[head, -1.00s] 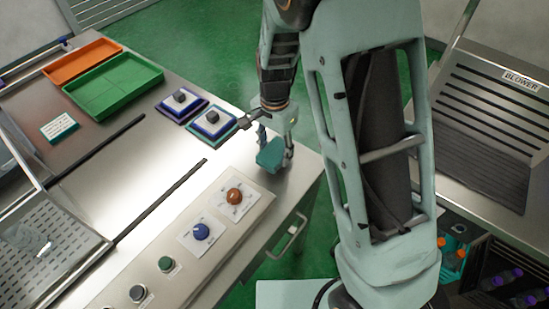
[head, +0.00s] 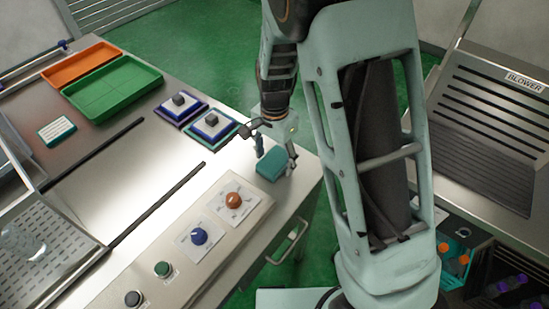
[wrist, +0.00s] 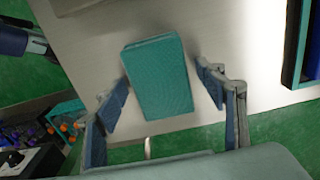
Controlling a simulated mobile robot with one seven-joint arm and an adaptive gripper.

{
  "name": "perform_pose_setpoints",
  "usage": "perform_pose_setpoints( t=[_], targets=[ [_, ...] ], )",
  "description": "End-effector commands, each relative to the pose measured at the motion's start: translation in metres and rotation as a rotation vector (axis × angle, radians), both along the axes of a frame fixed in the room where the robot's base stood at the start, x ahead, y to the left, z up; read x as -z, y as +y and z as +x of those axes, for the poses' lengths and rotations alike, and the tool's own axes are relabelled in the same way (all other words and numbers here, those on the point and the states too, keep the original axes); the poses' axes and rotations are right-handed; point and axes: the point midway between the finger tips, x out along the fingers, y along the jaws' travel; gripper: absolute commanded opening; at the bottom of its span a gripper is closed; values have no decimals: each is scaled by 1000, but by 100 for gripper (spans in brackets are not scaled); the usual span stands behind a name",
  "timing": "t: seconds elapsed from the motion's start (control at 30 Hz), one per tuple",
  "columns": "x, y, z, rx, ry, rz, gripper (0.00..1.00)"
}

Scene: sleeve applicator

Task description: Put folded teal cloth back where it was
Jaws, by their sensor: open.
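The folded teal cloth (head: 272,165) lies flat on the steel table near its right corner. It also shows in the wrist view (wrist: 158,78), as a neat rectangular pad on the bare steel. My gripper (head: 275,155) is open just above the cloth, one finger on each side. The cloth is not held.
Two blue-edged pads with grey blocks (head: 212,125) lie left of my gripper. A control panel with an orange knob (head: 233,200) and a blue knob (head: 199,236) runs along the front. Green (head: 113,88) and orange (head: 82,63) trays stand at back left. The table's right edge is close.

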Motion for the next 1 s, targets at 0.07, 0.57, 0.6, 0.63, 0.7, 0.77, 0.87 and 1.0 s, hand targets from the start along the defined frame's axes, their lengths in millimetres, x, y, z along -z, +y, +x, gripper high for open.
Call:
perform_pose_setpoints(
  t=[0.07,0.57,0.6,0.63,0.7,0.77,0.87,1.0],
  targets=[
    [-4,0,0,0,-1,1,64],
    [-98,0,0,-1,-3,1,64],
    [-104,1,1,-1,-4,2,64],
    [-108,1,1,-1,-3,2,64],
    [-115,1,0,-1,-2,1,64],
    [-119,0,0,-1,-1,1,64],
    [-123,0,0,-1,-1,-1,64],
    [-123,0,0,0,0,0,64]
  ],
)
